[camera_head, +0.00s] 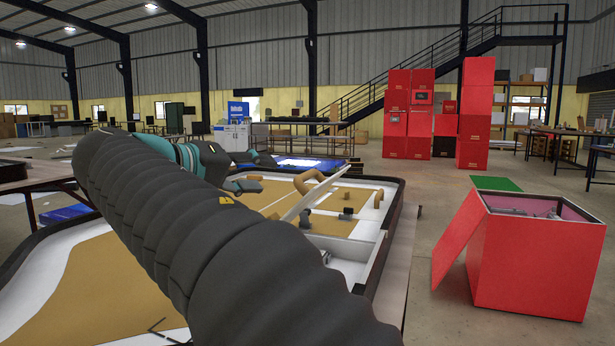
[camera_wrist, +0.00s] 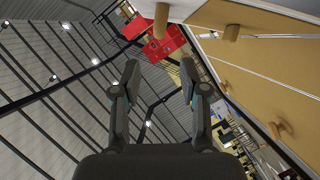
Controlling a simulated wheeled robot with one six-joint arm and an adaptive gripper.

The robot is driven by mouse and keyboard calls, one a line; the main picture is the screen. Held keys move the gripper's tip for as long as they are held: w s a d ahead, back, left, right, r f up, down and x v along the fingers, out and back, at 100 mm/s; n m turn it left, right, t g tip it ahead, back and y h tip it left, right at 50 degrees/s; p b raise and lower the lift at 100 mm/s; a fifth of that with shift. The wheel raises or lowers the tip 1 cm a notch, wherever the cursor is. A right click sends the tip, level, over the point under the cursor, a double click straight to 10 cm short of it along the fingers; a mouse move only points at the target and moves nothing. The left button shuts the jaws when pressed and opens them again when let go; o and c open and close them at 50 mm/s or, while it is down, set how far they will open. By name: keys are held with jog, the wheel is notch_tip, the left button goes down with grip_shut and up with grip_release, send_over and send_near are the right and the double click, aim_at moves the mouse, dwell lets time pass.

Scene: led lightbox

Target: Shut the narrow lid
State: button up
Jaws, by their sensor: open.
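A thin pale lid (camera_head: 302,200) stands tilted up over a white-walled compartment (camera_head: 345,250) in the bench-top tray, in the head view. It looks like the narrow lid. Its lower part and hinge are partly hidden by my arm. My gripper (camera_wrist: 160,78) is open, with nothing between its fingers in the wrist view. In the head view my arm crosses the tray, and the gripper end is largely hidden around its far end. I cannot tell the exact gap between gripper and lid.
The tray has a raised black rim (camera_head: 392,215) and tan panels with brown knobs (camera_head: 378,198); such a panel with knobs (camera_wrist: 230,33) fills the wrist view's upper right. A red open box (camera_head: 530,265) with a slanting red flap (camera_head: 458,235) stands right on the floor.

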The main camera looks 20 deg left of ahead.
aim_at(304, 178)
jog(key=x, duration=1.2)
jog(key=shift+w, duration=0.15)
grip_shut()
